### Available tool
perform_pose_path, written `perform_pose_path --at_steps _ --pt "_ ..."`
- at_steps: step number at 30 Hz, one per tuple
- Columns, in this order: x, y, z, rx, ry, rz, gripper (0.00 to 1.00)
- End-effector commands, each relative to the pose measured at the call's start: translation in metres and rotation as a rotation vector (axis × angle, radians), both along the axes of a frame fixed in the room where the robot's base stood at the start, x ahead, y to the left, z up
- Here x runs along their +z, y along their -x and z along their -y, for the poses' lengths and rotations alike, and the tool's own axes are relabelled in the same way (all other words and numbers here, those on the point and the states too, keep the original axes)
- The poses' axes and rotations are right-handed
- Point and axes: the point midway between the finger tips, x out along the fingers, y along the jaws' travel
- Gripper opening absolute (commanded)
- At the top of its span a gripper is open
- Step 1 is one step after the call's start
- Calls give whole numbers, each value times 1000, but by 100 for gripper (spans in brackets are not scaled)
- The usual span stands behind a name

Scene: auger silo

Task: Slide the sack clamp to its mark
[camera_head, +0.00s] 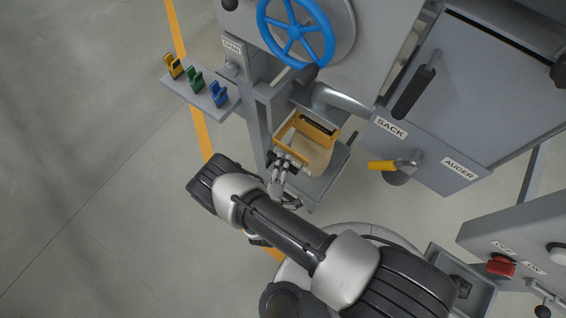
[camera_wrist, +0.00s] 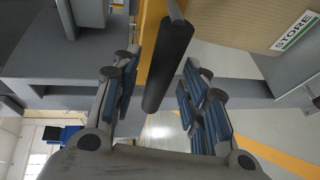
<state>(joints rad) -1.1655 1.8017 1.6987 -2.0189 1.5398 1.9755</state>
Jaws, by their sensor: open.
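The sack clamp (camera_head: 322,131) is a yellow frame around the mouth of a tan sack (camera_head: 313,155), below the grey spout. In the wrist view a yellow part of it (camera_wrist: 151,45) carries a black round handle (camera_wrist: 170,65). My gripper (camera_head: 280,163) is at the near left side of the clamp. In the wrist view my open gripper (camera_wrist: 158,88) has its blue-padded fingers on either side of the handle, with gaps visible. The woven sack (camera_wrist: 235,25) shows at upper right there, with a STORE label. I cannot make out the mark.
A small shelf holds yellow (camera_head: 173,66), green (camera_head: 195,79) and blue (camera_head: 218,94) clips. A blue handwheel (camera_head: 296,32) is above. A yellow-handled lever (camera_head: 382,165) sits to the right. A control box with a red button (camera_head: 501,266) is at lower right. Floor at left is clear.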

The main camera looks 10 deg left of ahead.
Motion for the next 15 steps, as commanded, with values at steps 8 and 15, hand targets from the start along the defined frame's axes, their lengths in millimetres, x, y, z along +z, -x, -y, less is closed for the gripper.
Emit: perform_pose_path --at_steps 8,15 --pt "-2 -12 1 0 1 1 40" --pt "-2 -12 0 0 1 1 36"
